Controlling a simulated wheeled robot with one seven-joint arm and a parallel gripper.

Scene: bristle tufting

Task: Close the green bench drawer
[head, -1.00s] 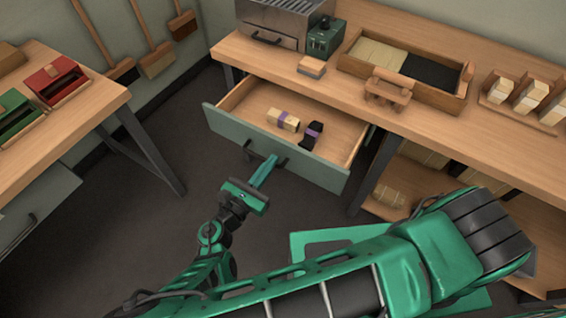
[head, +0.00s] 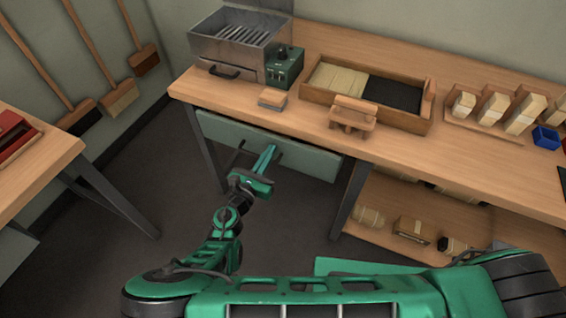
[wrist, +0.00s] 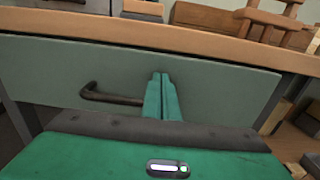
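The green bench drawer (head: 222,132) sits under the bench top, with its front close beneath the bench edge and its inside hidden. Its front also fills the middle of the wrist view (wrist: 230,88). The dark drawer handle (wrist: 108,97) is left of my fingers in the wrist view. My gripper (head: 268,152) is in front of the drawer, its fingers together and empty. In the wrist view the fingertips (wrist: 159,76) point at the drawer front and appear to touch it, beside the handle rather than around it.
The bench top (head: 225,95) holds a metal box with a grille (head: 240,45), a wooden tray (head: 415,124) and wooden blocks (head: 490,108). A bench leg (head: 350,198) stands right of the drawer, beside a lower shelf (head: 385,237). Another table (head: 50,165) is at left.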

